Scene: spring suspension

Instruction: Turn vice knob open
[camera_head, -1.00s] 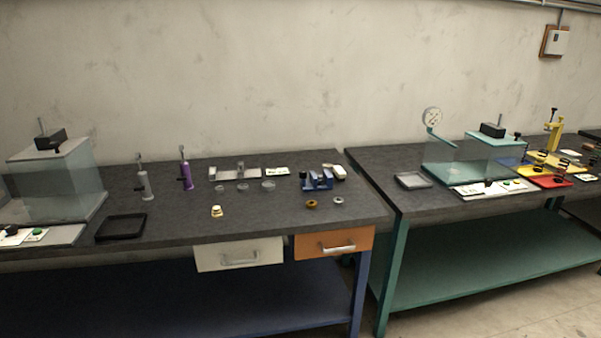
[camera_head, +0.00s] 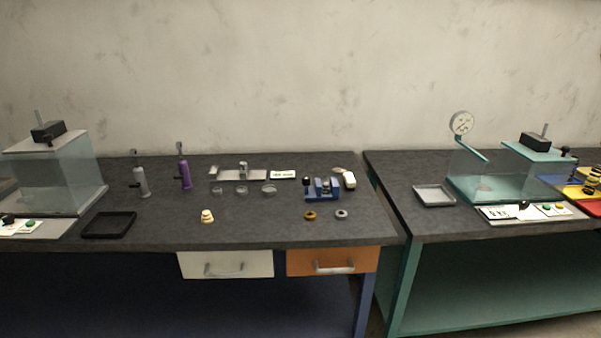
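A small blue vice (camera_head: 322,188) stands on the dark worktop of the left bench, near its right end. A black knob (camera_head: 307,181) shows at the vice's left side. The jaws are too small to tell how far apart they are. My gripper is not in view, and nothing touches the vice.
A gold ring (camera_head: 309,216) and a silver ring (camera_head: 341,214) lie in front of the vice, and a white object (camera_head: 348,180) sits right of it. Grey (camera_head: 141,181) and purple (camera_head: 184,172) shock absorbers stand left. The worktop's front middle is mostly clear. A gap separates the green bench (camera_head: 400,215).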

